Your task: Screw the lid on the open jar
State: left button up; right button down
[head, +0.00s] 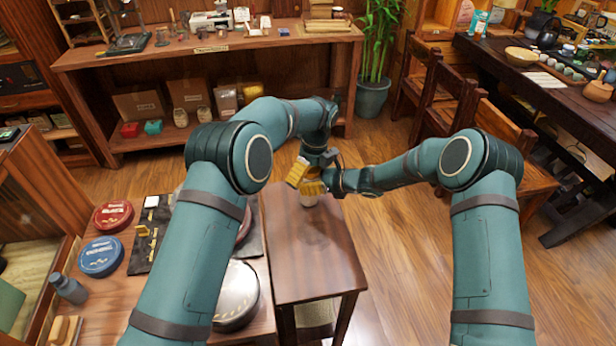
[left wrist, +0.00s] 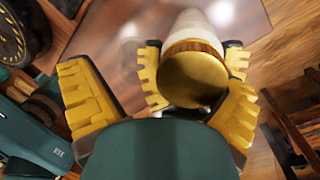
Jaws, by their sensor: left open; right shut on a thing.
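A pale jar (head: 309,200) stands on the small wooden table, mostly hidden in the head view by my grippers. In the left wrist view the white jar body (left wrist: 195,24) shows with a round golden lid (left wrist: 192,82) at its near end. The lid looks seated on the mouth, but I cannot tell how tight it is. My right gripper (head: 314,188) is shut on the jar, its yellow fingers at the jar's sides. My left gripper (head: 299,172) is above the jar, open, with its wide-spread yellow fingers on either side of the lid and apart from it.
The small wooden table (head: 318,270) is bare towards the front. Left of it, a lower surface holds a red round tin (head: 113,216), a blue round tin (head: 100,257), a grey bottle (head: 68,288) and a large round metal item (head: 240,290). Chairs (head: 490,140) stand at the right.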

pick_arm(q)
jog(key=shift+s+d+r, duration=0.2)
jog(key=shift+d+r, duration=0.1)
jog(key=shift+r, duration=0.5)
jog(key=shift+s+d+r, duration=0.15)
jog(key=shift+d+r, duration=0.15)
jog(key=shift+r, duration=0.55)
jog(key=shift+c, duration=1.3)
jog(key=r+n, duration=0.2)
jog(key=n, duration=0.9)
jog(key=w+a+r+n+t, duration=0.1)
jog(key=r+n, duration=0.1)
jog(key=n, duration=0.9)
jog(key=a+r+n, duration=0.1)
jog(key=n, duration=1)
jog(key=shift+w+a+r+h, duration=0.2)
jog(key=shift+r+h, duration=0.1)
jog(key=shift+r, duration=0.1)
jog(key=n, duration=0.7)
jog(key=shift+w+d+r+t, duration=0.15)
jog(key=shift+w+d+t, duration=0.1)
jog(key=shift+d+t, duration=0.15)
jog(key=n, duration=0.6)
jog(key=shift+w+d+r+h, duration=0.1)
jog(key=shift+w+d+h, duration=0.05)
jog(key=shift+d+h, duration=0.2)
